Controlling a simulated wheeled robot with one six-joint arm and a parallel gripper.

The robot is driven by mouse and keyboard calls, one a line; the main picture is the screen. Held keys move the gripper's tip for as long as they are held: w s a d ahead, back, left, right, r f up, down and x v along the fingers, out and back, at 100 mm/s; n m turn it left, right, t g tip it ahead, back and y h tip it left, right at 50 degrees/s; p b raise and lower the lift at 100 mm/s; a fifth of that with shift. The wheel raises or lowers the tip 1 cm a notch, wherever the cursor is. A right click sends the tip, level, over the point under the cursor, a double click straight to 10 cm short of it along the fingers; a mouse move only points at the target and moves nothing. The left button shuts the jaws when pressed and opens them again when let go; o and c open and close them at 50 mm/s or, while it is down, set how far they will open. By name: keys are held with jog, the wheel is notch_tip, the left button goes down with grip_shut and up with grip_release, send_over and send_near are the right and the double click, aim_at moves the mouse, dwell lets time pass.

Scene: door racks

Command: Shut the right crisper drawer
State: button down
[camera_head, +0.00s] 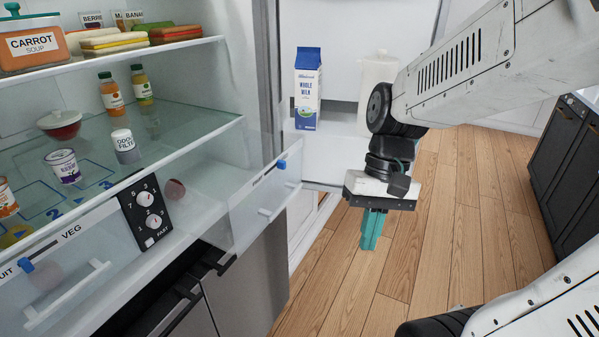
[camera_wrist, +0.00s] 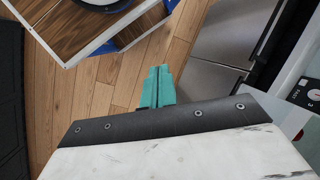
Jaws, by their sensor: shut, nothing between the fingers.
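The right crisper drawer (camera_head: 248,222) is pulled out of the fridge. Its clear front stands forward of the dial panel (camera_head: 146,214) and carries a white bar handle (camera_head: 280,201) and a blue slider. A reddish round item (camera_head: 175,189) shows behind the clear plastic. My gripper (camera_head: 372,243) has teal fingers, shut and empty, pointing down over the floor to the right of the drawer front, apart from it. The fingers also show in the wrist view (camera_wrist: 157,87), touching nothing.
The left crisper drawer (camera_head: 30,285) has its own handle and blue slider. The open fridge door (camera_head: 340,180) holds a milk carton (camera_head: 307,88) and a white pitcher (camera_head: 377,85) behind my arm. Shelves above hold food. Wood floor (camera_head: 465,240) is clear; dark cabinets (camera_head: 565,150) stand right.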

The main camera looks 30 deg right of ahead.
jog(key=w+f+m+y, duration=0.3)
jog(key=w+f+y, duration=0.1)
jog(key=w+y, duration=0.15)
jog(key=m+t+y, duration=0.2)
jog(key=m+t, duration=0.2)
jog(key=t, duration=1.3)
send_near(297, 168)
jog(key=x, duration=0.6)
jog(key=shift+w+a, duration=0.25)
jog(key=shift+w, duration=0.1)
jog(key=shift+w, duration=0.1)
